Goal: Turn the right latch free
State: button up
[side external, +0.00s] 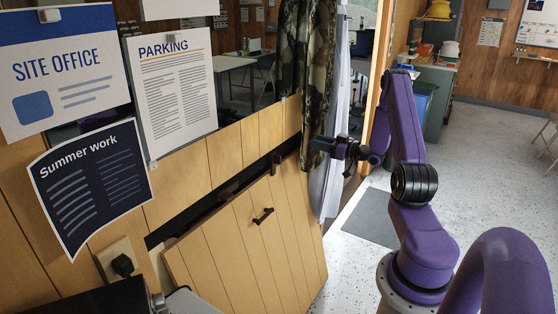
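A plank panel (245,245) with a small dark handle (262,215) leans out from the plank wall, with a dark gap along its top edge. Small dark brown pieces that look like latches sit at this edge: a left one (228,190) and a right one (276,163). They are too small to tell how each is turned.
A camouflage curtain (304,75) and a pale curtain (335,165) hang close to my gripper. Paper notices (175,90) cover the wall at left, above a socket with a black plug (122,265). Speckled floor (490,185) is open at right.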

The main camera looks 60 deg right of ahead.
send_near(279, 159)
jog(key=w, duration=1)
jog(key=shift+w+d+f, duration=0.15)
jog(key=shift+w+d, duration=0.1)
jog(key=shift+d, duration=0.05)
grip_shut()
